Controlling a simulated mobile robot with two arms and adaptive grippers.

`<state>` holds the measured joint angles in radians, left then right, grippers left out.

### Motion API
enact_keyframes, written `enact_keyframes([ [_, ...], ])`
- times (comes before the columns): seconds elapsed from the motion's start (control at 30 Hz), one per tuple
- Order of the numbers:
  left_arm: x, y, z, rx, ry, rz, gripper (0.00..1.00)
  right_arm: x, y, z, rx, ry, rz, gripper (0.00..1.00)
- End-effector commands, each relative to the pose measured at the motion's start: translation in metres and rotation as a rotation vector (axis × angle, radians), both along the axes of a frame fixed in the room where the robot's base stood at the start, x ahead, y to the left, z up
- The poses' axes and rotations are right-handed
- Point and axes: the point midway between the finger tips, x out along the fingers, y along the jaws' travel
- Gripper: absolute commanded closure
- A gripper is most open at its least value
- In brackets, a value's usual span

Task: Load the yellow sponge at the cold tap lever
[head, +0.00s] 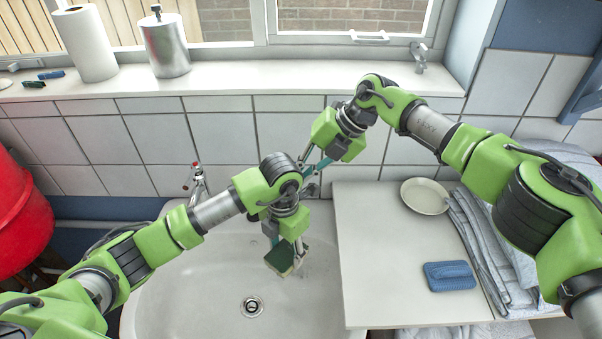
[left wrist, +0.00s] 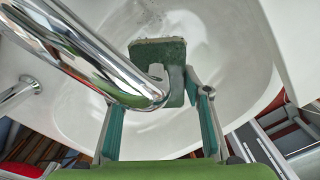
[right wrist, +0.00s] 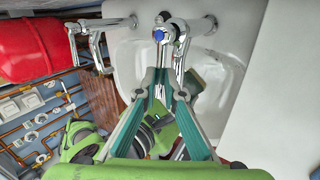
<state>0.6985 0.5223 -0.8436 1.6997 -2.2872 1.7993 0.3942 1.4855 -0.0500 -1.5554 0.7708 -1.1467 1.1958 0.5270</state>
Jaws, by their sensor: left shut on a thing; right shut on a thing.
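The sponge (head: 281,259) shows a dark green face and a pale yellowish edge. My left gripper (head: 288,244) is shut on it and holds it above the basin, tilted. In the left wrist view the sponge (left wrist: 172,58) is partly behind the chrome spout (left wrist: 110,70), whose end is close to it. In the right wrist view the cold tap lever (right wrist: 160,36) has a blue dot. My right gripper (right wrist: 163,84) is shut on the lever. In the head view my right gripper (head: 314,168) hides most of that tap.
The white basin (head: 190,300) has a drain (head: 252,306). The hot tap (head: 196,181) with a red mark stands left. The white counter (head: 380,290) to the right holds a blue sponge (head: 449,275) and a dish (head: 425,196). Folded cloths (head: 490,250) lie beside it.

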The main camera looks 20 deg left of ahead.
Motion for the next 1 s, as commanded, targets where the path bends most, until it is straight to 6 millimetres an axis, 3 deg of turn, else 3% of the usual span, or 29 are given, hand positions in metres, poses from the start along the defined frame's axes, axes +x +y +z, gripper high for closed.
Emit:
enact_keyframes([
  [0.03, 0.000, 0.000, 0.000, 0.000, 0.000, 0.000, 0.73, 0.001, 0.000, 0.000, 0.001, -0.001, -0.004, 0.86],
  [0.1, 0.000, 0.000, 0.000, 0.000, 0.000, 0.000, 0.73, 0.001, 0.000, 0.000, 0.001, -0.001, -0.003, 0.74],
  [0.53, 0.000, 0.000, 0.000, 0.000, 0.000, 0.000, 0.73, 0.002, -0.005, 0.007, 0.001, 0.000, -0.001, 0.74],
  [1.0, 0.000, 0.000, 0.000, 0.000, 0.000, 0.000, 0.73, 0.011, -0.053, 0.082, 0.001, -0.002, -0.002, 0.74],
])
